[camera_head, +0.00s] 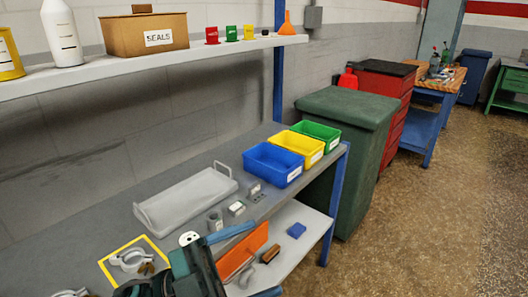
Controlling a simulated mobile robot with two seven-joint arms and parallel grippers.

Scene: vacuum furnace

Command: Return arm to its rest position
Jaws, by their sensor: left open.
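My left gripper (264,258) is at the bottom of the head view, with its dark body over the front edge of the grey workbench (95,226). Its two blue fingers point right and stand wide apart. I see nothing held between them; an orange piece and small items on the lower shelf show through the gap. The gripper body hides part of the bench front. My right gripper is out of view.
A grey tray (188,202), small metal parts (236,209) and blue (271,166), yellow (300,150) and green bins (318,134) stand on the bench. A ring clamp (131,260) lies in a yellow outline. A wall shelf (95,72) hangs above. Floor at right is clear.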

